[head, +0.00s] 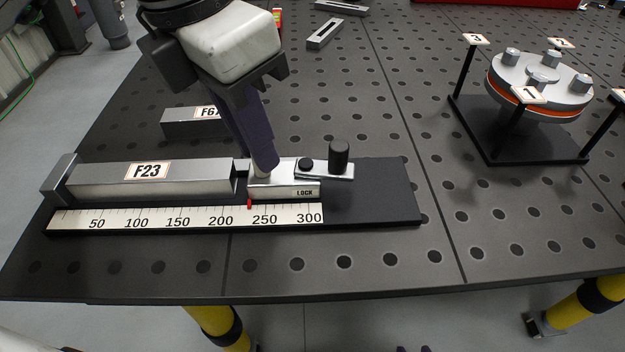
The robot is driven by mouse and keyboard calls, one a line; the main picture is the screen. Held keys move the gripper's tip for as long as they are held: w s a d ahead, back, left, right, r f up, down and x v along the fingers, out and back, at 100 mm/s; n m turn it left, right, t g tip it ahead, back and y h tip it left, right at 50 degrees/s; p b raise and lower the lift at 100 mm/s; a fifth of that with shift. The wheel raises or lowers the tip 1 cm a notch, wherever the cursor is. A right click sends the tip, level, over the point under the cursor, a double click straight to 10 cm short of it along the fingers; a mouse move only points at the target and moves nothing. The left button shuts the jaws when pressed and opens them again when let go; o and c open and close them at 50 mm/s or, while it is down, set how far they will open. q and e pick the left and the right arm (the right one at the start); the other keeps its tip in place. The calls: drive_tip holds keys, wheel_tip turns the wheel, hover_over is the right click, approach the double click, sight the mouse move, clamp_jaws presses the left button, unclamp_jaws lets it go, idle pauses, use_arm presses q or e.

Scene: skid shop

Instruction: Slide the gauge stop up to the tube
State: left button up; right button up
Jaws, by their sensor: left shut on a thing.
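The gauge stop (285,191) is a silver carriage marked LOCK, with a black knob and a red pointer, on a dark gauge base (380,195). Its pointer stands between 200 and 250 on the white scale (185,218). The silver square tube (110,178), labelled F23, lies along the base with its left end at the end block (62,178). A narrow dark strip shows between tube and carriage; I cannot tell if they touch. My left gripper (264,170) is shut on the stop from above. My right gripper (414,349) shows only two separated fingertips at the bottom edge.
Another tube (185,124), with a partly hidden label, lies behind the gauge. A round flange fixture (540,85) with thin posts stands at right. A slotted bar (324,34) lies at the back. The perforated table (390,265) is clear in front and right of the gauge.

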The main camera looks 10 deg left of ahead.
use_arm(q)
drive_tip(key=shift+s+a, duration=0.15)
drive_tip(key=shift+a, duration=0.4)
drive_tip(key=shift+s+a+f+b, duration=0.1)
drive_tip(key=shift+s+a+b, duration=0.15)
drive_tip(key=shift+a+b, duration=0.45)
drive_tip(key=o, duration=1.1)
drive_tip(key=shift+a, duration=0.25)
drive_tip(key=shift+p, duration=0.3)
